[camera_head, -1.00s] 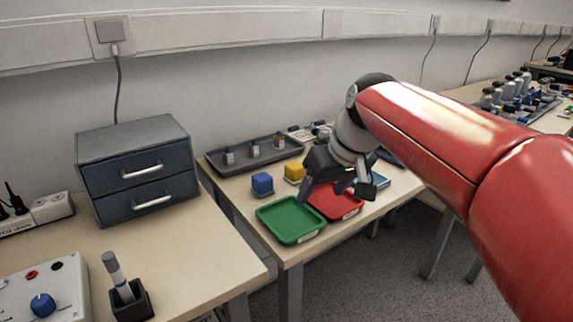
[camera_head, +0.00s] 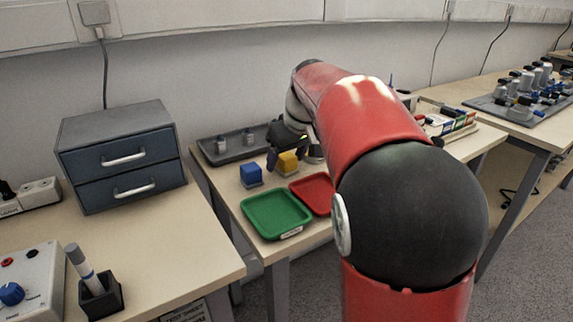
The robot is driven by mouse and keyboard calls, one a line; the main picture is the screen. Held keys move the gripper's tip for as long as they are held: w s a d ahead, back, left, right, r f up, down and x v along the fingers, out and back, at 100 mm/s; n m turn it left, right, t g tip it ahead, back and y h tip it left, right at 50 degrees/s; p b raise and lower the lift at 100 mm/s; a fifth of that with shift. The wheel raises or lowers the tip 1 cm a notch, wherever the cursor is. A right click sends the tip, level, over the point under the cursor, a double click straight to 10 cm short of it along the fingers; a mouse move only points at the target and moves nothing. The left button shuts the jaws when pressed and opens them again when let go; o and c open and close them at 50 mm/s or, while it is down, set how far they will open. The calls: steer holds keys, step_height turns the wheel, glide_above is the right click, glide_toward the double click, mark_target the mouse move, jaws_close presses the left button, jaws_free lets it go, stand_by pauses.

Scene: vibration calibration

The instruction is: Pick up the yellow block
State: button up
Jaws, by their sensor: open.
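The yellow block (camera_head: 288,162) sits on the middle table, just right of the blue block (camera_head: 250,175) and behind the red tray. My gripper (camera_head: 286,160) is open at the yellow block, with one dark finger showing on the block's left side. The other finger is mostly hidden, so I cannot tell whether either one touches the block. My red arm covers the table to the right of it.
A green tray (camera_head: 277,233) and a red tray (camera_head: 309,201) lie in front of the blocks. A grey tray (camera_head: 213,158) with small bottles stands behind. A drawer cabinet (camera_head: 120,190) is at left. Marker boxes (camera_head: 447,122) stand at right.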

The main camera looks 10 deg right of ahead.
mark_target(287, 155)
steer(key=shift+f, duration=0.2)
steer(key=c, duration=1.1)
steer(key=shift+r, duration=0.15)
step_height(287, 155, up, 20)
steer(key=p, duration=0.3)
steer(key=o, duration=0.3)
steer(key=shift+c, duration=0.9)
